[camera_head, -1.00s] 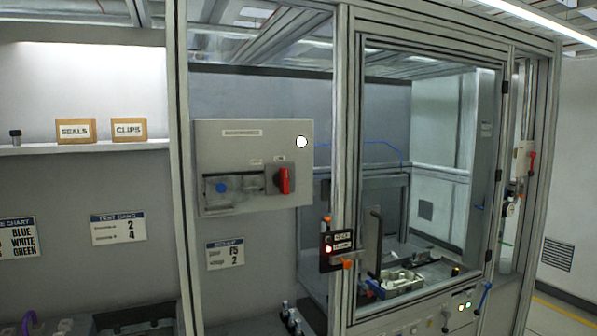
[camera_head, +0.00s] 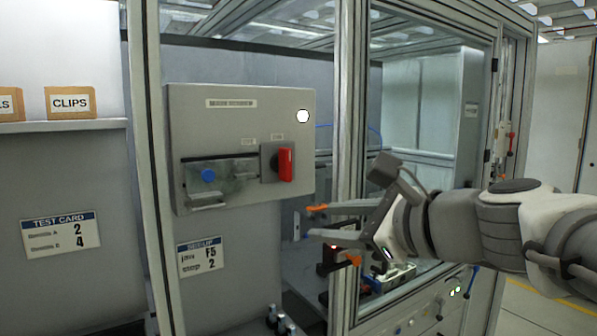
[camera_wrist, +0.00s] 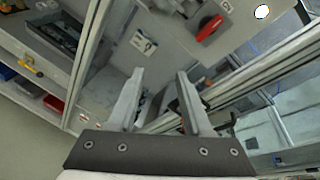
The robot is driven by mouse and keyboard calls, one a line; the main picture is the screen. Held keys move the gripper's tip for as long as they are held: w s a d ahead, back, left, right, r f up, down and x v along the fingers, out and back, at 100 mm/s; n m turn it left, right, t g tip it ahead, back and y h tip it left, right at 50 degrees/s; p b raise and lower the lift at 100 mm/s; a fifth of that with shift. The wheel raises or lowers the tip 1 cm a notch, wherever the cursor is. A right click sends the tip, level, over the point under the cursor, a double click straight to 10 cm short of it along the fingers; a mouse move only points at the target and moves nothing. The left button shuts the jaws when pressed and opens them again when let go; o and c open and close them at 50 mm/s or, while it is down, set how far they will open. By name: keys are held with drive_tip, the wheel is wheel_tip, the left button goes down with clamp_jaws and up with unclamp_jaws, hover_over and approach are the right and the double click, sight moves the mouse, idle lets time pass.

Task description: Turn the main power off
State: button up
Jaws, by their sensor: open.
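The grey power panel (camera_head: 245,105) hangs on the frame left of the enclosure door, with a white round lamp (camera_head: 303,116) at its upper right. A red rotary switch handle (camera_head: 286,164) stands upright on the panel, on a grey plate. The handle also shows in the wrist view (camera_wrist: 210,27), tilted there by the camera angle. Left of it is a clear-covered recess with a blue round button (camera_head: 208,176). My gripper (camera_head: 312,221) is open and empty, below and right of the switch, apart from it. Its two fingers point left in the head view.
A metal frame post (camera_head: 343,100) stands just right of the panel. The glazed enclosure door (camera_head: 430,110) is behind my arm. A setup card (camera_head: 200,257) hangs below the panel, a test card (camera_head: 60,235) further left. A clips box (camera_head: 70,102) sits on the shelf.

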sight(290, 157)
drive_tip(key=w+d+r+m+t, duration=0.25)
drive_tip(key=w+r+m, duration=0.25)
drive_tip(key=r+m, duration=0.25)
drive_tip(key=shift+t+y, duration=0.3)
drive_tip(key=shift+t, duration=0.15)
drive_tip(key=x, duration=1.1)
drive_tip(key=f+x, duration=0.1)
drive_tip(key=x, duration=0.5)
drive_tip(key=shift+a, duration=0.35)
clamp_jaws()
drive_tip(key=shift+f, duration=0.1)
